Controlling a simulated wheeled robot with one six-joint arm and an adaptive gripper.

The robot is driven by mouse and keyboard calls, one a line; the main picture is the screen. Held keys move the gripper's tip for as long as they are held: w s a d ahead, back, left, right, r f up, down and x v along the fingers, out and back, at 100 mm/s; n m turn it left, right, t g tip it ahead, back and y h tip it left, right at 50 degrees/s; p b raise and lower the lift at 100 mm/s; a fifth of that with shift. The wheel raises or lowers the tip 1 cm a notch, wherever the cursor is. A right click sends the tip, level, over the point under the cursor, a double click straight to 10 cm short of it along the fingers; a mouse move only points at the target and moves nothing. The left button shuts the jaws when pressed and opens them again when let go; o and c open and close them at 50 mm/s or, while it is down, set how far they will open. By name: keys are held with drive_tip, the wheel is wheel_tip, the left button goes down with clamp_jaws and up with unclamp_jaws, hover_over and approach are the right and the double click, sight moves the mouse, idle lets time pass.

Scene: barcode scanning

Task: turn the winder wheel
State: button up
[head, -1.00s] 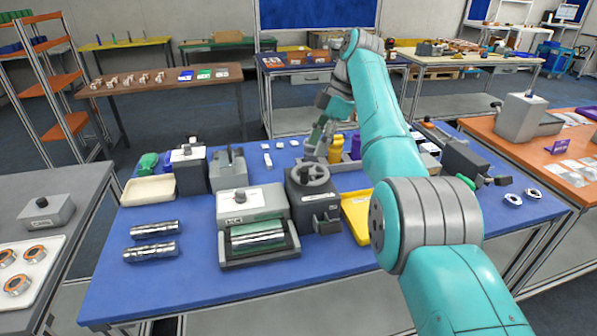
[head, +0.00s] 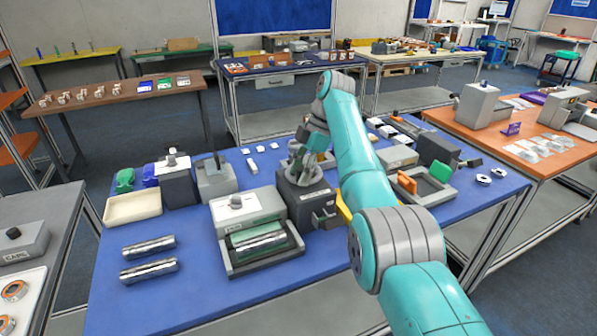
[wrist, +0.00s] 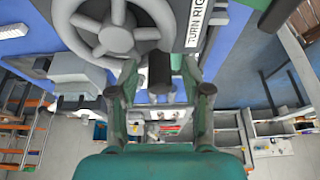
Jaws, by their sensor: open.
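The winder wheel is a grey spoked wheel (wrist: 115,30) at the top of the wrist view. It sits on a dark grey winder box (head: 322,200), and in the head view my gripper partly hides it. A dark upright knob (wrist: 160,68) stands at the wheel's near rim. My gripper (wrist: 159,76) is open, with one finger on each side of the knob; I cannot tell whether either finger touches it. In the head view my gripper (head: 303,150) is low over the wheel.
A grey machine with a roller (head: 262,240) stands just left of the winder. Two metallic rollers (head: 149,246) and a cream tray (head: 133,206) lie further left on the blue table (head: 200,310). An orange block in a tray (head: 440,171) is to the right.

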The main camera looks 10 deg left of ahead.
clamp_jaws()
drive_tip(key=shift+a+m, duration=0.15)
drive_tip(key=shift+m, duration=0.25)
